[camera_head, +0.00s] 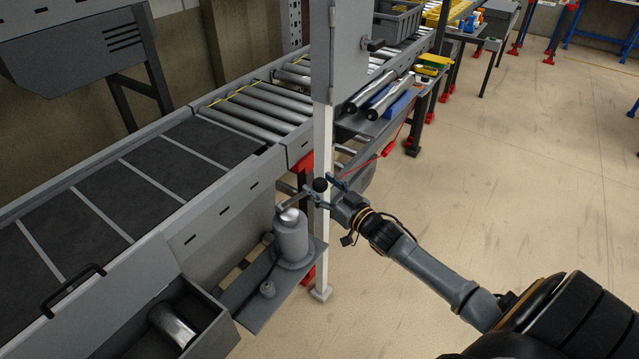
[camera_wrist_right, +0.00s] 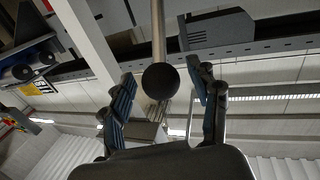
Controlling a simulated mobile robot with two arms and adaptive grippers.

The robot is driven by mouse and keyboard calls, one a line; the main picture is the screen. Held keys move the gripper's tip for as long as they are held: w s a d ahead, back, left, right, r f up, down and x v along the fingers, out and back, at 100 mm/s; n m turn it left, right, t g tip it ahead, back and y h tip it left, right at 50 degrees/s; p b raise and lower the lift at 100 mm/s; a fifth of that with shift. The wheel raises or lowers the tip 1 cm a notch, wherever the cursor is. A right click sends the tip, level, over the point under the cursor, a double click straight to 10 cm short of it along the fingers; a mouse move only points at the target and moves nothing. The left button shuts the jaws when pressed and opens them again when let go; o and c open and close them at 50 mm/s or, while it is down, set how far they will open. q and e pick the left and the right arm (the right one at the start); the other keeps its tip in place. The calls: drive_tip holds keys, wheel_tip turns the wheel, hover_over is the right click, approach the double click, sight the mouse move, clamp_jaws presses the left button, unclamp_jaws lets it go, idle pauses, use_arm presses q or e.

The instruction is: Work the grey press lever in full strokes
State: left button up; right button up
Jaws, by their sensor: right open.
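The grey press (camera_head: 291,240) stands upright on a small grey shelf beside the conveyor. Its lever (camera_head: 294,203) rises from the press top toward a black ball knob (camera_head: 320,185). My right gripper (camera_head: 328,190) is at the knob, with its arm coming in from the lower right. In the right wrist view, the knob (camera_wrist_right: 160,80) and its metal rod sit between the two spread fingers of my right gripper (camera_wrist_right: 161,90), with a gap on both sides. The gripper is open and holds nothing. My left gripper is in neither view.
A white post (camera_head: 323,240) with a grey cabinet (camera_head: 340,50) stands right behind the knob. The conveyor (camera_head: 120,165) runs behind the press. An open grey box (camera_head: 215,318) with a metal cylinder is at lower left. The floor at right is clear.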

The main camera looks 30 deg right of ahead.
drive_tip(key=shift+w+a, duration=0.1)
drive_tip(key=shift+w, duration=0.35)
